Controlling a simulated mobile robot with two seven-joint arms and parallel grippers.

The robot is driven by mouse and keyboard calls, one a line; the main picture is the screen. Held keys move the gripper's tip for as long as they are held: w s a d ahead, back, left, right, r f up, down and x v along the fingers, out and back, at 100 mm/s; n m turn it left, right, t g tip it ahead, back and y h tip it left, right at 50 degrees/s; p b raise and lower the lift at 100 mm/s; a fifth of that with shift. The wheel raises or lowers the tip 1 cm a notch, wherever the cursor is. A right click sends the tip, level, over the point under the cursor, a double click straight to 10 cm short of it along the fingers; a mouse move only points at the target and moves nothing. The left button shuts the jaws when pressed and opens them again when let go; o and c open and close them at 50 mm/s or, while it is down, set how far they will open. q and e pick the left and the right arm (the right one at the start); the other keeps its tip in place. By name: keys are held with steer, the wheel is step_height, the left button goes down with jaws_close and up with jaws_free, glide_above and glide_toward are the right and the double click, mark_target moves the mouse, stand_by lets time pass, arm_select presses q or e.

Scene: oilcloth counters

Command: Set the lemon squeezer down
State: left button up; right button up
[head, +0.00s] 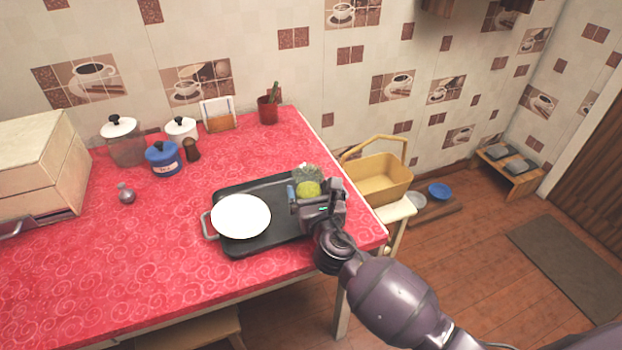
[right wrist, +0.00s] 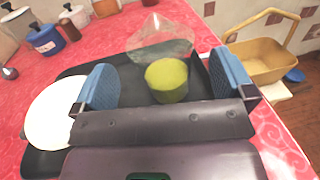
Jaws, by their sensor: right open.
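A yellow-green, cup-like thing, which I take to be the lemon squeezer (head: 308,189), stands on the black tray (head: 262,246) near the tray's right end. It also shows in the right wrist view (right wrist: 167,82), upright between the blue finger pads. My right gripper (head: 315,194) is open, with a finger to either side of the squeezer and a visible gap on both sides. The squeezer's lower part is partly hidden by the gripper in the head view. My left gripper is not in view.
A white plate (head: 240,216) lies on the tray's left part. A clear, pointed thing (right wrist: 160,38) stands just behind the squeezer. Jars, including a blue one (head: 163,159), stand at the back left. A yellow basket (head: 380,180) is beyond the red counter's right edge.

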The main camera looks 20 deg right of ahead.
steer(key=s, duration=0.5)
steer(key=shift+s+a, duration=0.2)
steer(key=shift+a, duration=0.15)
steer(key=shift+s+a+p, duration=0.1)
steer(key=shift+s+p, duration=0.2)
steer(key=shift+s, duration=0.25)
steer(key=s+d+f+m+g+h, duration=0.2)
steer(key=s+d+f+m+g, duration=0.25)
steer(key=s+m, duration=0.45)
steer(key=s+d+f+m+g+h, duration=0.1)
steer(key=s+d+f+m+g, duration=0.3)
steer(key=s+m, duration=0.45)
steer(key=s+r+m+g+y, duration=0.1)
steer(key=s+m+g+y, duration=0.5)
steer(key=s+m, duration=1.15)
steer(key=w+f+n+t+p, duration=0.1)
steer(key=w+f+t+p, duration=0.1)
steer(key=w+f+t, duration=0.2)
steer(key=w+t, duration=0.3)
steer(key=w, duration=0.2)
steer(key=shift+f+n+t+h+p, duration=0.15)
steer(key=shift+n+t+h+p, duration=0.15)
steer(key=shift+t+h+p, duration=0.1)
